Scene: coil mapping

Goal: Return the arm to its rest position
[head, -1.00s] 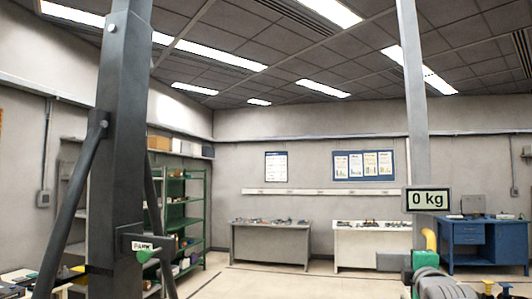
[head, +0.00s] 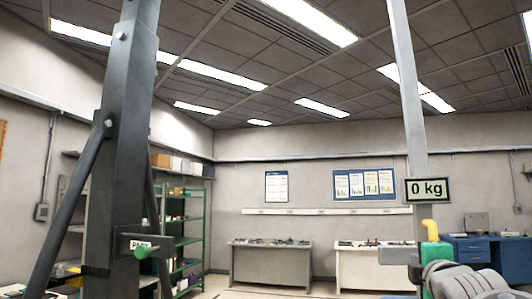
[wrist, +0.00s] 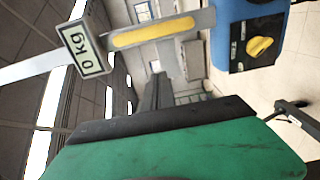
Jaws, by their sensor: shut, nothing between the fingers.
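In the wrist view, a wide green part with a dark front edge, which looks like my gripper (wrist: 160,128), fills the bottom. It is shut with nothing held. A grey ribbed part, which looks like my arm (head: 463,280), shows at the lower right of the head view beside a small green block. It is close below the "0 kg" display (head: 429,190). The display also shows at the left of the wrist view (wrist: 84,47).
A dark braced column (head: 122,150) with a green-knobbed "PARK" latch stands at the left. A yellow-striped bar (wrist: 152,32) and a blue box (wrist: 250,35) are close in the wrist view. Benches (head: 270,266) and green shelves (head: 182,240) stand farther back.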

